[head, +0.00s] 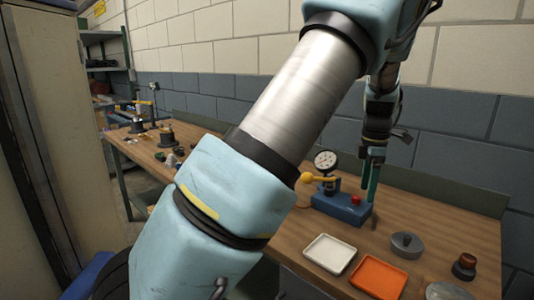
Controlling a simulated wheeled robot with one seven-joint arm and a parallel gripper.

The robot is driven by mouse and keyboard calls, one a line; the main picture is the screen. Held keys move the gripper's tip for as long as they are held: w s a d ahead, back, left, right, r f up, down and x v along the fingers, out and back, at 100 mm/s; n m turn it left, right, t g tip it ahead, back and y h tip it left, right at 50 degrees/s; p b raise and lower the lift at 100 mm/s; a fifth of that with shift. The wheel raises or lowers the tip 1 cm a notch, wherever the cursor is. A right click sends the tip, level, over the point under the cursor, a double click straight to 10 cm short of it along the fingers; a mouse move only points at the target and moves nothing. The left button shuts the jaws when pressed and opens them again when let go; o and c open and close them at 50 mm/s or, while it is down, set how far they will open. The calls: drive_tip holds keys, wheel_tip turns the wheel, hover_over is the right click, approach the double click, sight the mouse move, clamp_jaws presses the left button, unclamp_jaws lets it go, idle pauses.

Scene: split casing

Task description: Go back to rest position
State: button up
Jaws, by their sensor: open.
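My arm crosses the middle of the head view and hides part of the workbench (452,215). My gripper (368,186) hangs down at the right, beyond the big arm links. Its fingers look open, with nothing visible between them. It is seen close to the right side of a blue fixture (342,207) with a round dial gauge (325,160) and a yellow knob. From this one view I cannot tell whether it touches the fixture.
A white tray (330,253) and an orange tray (377,277) lie at the bench front. A grey round part (407,243) and a brown-topped dark part (464,266) are to their right. More fixtures (140,120) stand at the far left. A block wall is behind.

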drive_tip(key=s+a+m, duration=0.2)
drive_tip(key=a+m, duration=0.6)
drive_tip(key=a, duration=1.3)
drive_tip(key=s+a+f+m+t, duration=0.1)
drive_tip(key=s+a+m, duration=0.8)
drive_tip(key=a, duration=0.3)
drive_tip(key=shift+s+a+f+m+t, duration=0.25)
drive_tip(key=shift+s+f+m+t, duration=0.05)
drive_tip(key=shift+s, duration=0.3)
